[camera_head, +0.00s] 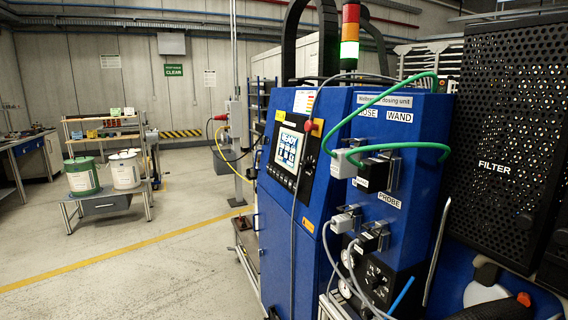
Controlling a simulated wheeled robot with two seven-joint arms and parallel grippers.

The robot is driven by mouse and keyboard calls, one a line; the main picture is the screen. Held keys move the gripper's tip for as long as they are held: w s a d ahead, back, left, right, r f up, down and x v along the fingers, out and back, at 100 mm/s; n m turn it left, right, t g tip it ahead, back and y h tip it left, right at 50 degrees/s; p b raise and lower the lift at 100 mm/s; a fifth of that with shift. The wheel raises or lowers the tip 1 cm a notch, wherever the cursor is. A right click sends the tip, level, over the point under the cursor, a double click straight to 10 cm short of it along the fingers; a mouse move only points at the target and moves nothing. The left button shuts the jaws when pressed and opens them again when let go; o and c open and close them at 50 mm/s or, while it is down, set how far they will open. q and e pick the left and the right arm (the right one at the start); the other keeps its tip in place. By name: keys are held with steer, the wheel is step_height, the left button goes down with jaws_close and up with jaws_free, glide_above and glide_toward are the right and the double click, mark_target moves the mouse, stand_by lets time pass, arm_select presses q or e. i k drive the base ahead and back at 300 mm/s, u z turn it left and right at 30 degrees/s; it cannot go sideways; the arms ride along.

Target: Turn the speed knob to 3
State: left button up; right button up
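The blue dosing unit (335,200) stands in the middle right of the head view. Low on its right-hand face is a black panel (404,284) with a round black knob (377,277) on it. I take this for the speed knob, but its numbers and pointer are too small to read. Grey connectors and cables hang close in front of the panel, and a blue tube (402,294) crosses near its lower part. Neither of my grippers shows in this view.
Green hoses (395,147) and a grey cable (297,215) hang in front of the unit. A black perforated filter housing (512,140) stands close at right. A cart (108,200) with two buckets stands at left. The floor between is clear.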

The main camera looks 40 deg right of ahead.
mark_target(304, 164)
steer(key=z, duration=0.4)
steer(key=i, duration=0.75)
steer(key=z, duration=0.7)
